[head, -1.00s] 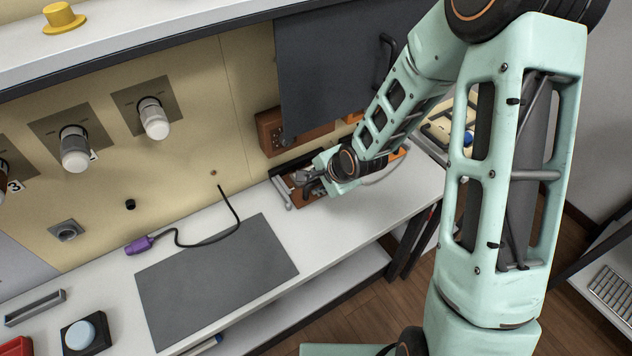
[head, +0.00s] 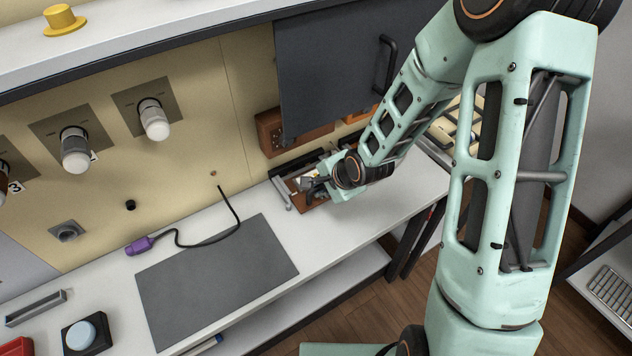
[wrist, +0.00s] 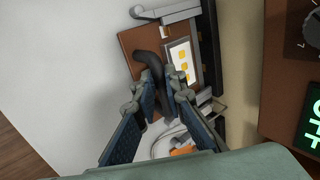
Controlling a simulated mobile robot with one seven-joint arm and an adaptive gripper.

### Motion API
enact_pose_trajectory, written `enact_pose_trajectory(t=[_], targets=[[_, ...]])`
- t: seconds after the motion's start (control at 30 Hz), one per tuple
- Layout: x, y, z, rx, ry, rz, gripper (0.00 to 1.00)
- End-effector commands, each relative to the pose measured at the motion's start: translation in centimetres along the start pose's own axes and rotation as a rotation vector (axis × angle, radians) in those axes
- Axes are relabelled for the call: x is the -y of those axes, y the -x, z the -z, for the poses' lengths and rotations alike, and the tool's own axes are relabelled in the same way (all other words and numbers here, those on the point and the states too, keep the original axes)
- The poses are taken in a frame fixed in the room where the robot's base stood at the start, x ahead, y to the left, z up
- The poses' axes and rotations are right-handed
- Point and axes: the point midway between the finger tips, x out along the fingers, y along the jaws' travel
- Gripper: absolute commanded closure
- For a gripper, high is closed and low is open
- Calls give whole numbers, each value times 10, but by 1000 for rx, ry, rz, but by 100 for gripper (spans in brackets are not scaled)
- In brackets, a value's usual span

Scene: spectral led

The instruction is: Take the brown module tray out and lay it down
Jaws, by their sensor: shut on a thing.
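The brown module tray (wrist: 136,42) is a flat brown plate with a dark upright handle and a white card with yellow squares. In the head view the tray (head: 320,201) lies at the back of the white counter, partly hidden by my gripper. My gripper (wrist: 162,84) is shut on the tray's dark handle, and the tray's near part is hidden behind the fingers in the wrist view. In the head view my gripper (head: 314,184) is just above the tray. The tray is beside a dark holder (wrist: 208,45) with grey bars; I cannot tell whether they touch.
A bare grey mat (head: 215,268) lies on the counter to the left. A purple plug (head: 139,245) with a black cable lies behind it. A brown wall box (head: 270,131) and a dark hanging panel (head: 325,70) are above the tray. An orange thing (wrist: 184,150) is near my gripper.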

Motion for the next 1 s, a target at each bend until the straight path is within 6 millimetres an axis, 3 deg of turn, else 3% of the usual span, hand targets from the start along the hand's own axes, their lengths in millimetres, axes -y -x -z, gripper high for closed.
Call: enact_pose_trajectory(t=[0.8,1.0], targets=[[-68,47,-1,0,-3,-1,100],[-68,52,-2,7,-7,3,100]])
